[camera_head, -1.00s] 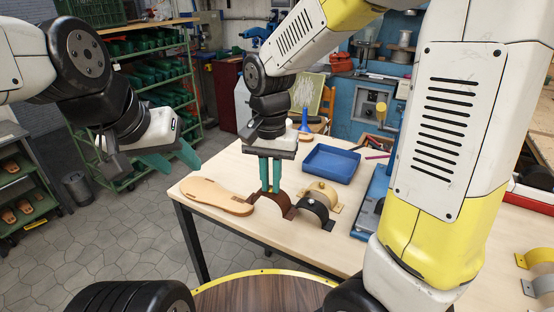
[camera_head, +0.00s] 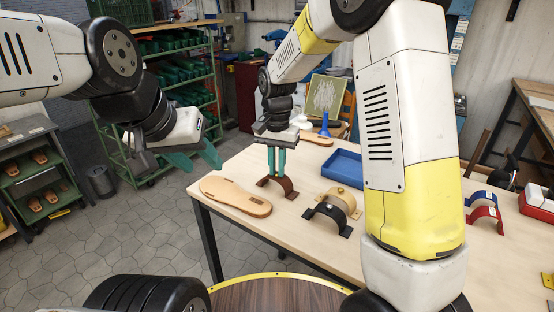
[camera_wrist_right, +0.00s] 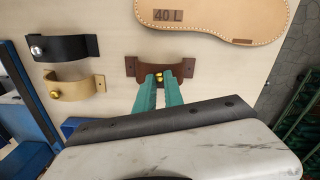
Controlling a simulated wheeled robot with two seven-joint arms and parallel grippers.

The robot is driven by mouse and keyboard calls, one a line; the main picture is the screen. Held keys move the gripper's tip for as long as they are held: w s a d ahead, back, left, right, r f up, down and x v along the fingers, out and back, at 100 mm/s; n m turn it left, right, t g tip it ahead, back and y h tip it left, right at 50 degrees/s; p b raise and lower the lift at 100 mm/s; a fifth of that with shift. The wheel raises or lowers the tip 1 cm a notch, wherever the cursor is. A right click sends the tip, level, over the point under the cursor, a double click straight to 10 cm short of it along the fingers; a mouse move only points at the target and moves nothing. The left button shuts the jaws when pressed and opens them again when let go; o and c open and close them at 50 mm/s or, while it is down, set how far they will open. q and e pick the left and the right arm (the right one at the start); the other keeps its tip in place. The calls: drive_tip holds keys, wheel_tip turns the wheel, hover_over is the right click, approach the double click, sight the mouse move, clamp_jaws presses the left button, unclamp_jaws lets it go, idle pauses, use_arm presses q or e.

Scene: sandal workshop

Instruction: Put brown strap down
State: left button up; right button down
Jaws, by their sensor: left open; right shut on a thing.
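The brown strap (camera_head: 284,183) is an arched band with flat ends, upright at the table surface. My right gripper (camera_head: 276,174) points down and is shut on the top of its arch. The right wrist view also shows the brown strap (camera_wrist_right: 182,66) with a brass stud between the teal fingertips (camera_wrist_right: 158,78). I cannot tell whether its ends touch the table. My left gripper (camera_head: 196,162) is open and empty, in the air left of the table. The tan sandal sole (camera_head: 236,195) lies just left of the strap, apart from it.
A tan strap (camera_head: 342,200) and a black strap (camera_head: 327,214) stand to the right on the table (camera_head: 290,240). A blue tray (camera_head: 345,165) lies behind them. Blue (camera_head: 481,198) and red (camera_head: 485,214) straps are farther right. Table space in front of the brown strap is clear.

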drive_tip(key=shift+f, duration=0.25)
drive_tip(key=c, duration=1.5)
unclamp_jaws()
drive_tip(key=shift+o, duration=0.2)
wheel_tip(320, 180, up, 12)
drive_tip(key=s+d+r+n+t+y, duration=0.25)
drive_tip(key=s+d+r, duration=0.35)
drive_tip(key=s+d, duration=0.3)
drive_tip(key=s+d+f+n+t, duration=0.1)
drive_tip(key=s+d, duration=0.4)
drive_tip(key=s, duration=0.7)
drive_tip(key=shift+f+n+t, duration=0.3)
drive_tip(key=shift+n+t, duration=0.15)
drive_tip(key=shift+t, duration=0.9)
drive_tip(key=shift+s+d, duration=0.1)
